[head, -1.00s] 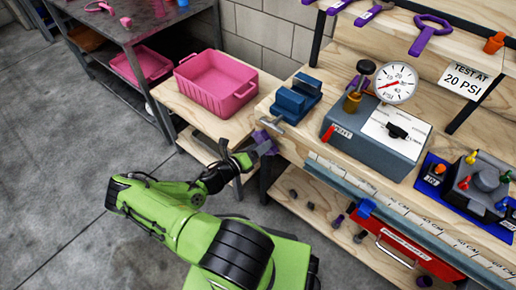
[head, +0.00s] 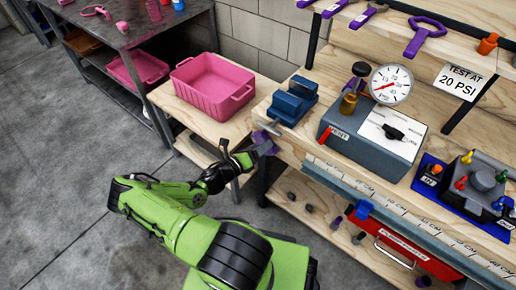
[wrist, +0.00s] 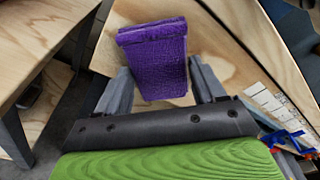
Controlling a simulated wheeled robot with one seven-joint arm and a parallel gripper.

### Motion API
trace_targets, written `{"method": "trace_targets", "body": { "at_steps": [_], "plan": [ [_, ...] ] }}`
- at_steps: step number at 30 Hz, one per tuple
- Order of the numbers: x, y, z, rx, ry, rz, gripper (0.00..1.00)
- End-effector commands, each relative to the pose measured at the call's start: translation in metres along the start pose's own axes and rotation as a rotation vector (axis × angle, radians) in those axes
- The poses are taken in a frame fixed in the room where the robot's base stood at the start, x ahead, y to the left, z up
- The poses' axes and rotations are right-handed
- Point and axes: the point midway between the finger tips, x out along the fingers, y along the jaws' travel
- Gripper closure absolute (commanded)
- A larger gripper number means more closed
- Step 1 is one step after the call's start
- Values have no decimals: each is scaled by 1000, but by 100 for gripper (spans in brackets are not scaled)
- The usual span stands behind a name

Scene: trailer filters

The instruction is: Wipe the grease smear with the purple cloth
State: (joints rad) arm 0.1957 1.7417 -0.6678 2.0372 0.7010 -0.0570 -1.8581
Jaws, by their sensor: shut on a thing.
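The purple cloth (wrist: 155,58) is a folded, textured pad between the two grey fingers of my gripper (wrist: 163,82) in the wrist view. My gripper is shut on it. In the head view my gripper (head: 256,152) is at the left front corner of the wooden workbench, and a bit of the purple cloth (head: 263,141) shows there at the bench edge. I cannot tell whether the cloth touches the bench top. I cannot make out the grease smear in either view.
On the workbench (head: 290,135) stand a blue vise (head: 294,100), a grey gauge box (head: 372,140) and a blue tray (head: 425,182). A pink bin (head: 213,88) stands on a lower wooden table to the left. A ruler strip (head: 400,218) runs along the bench front.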

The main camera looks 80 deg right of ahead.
Motion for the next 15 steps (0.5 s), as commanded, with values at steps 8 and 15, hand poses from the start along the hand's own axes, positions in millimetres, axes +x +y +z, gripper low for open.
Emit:
{"method": "trace_targets", "body": {
  "at_steps": [8, 15],
  "plan": [
    [3, -2, -1, -2, -1, 0, 55],
    [5, -21, -18, -4, -1, -1, 55]
  ]
}}
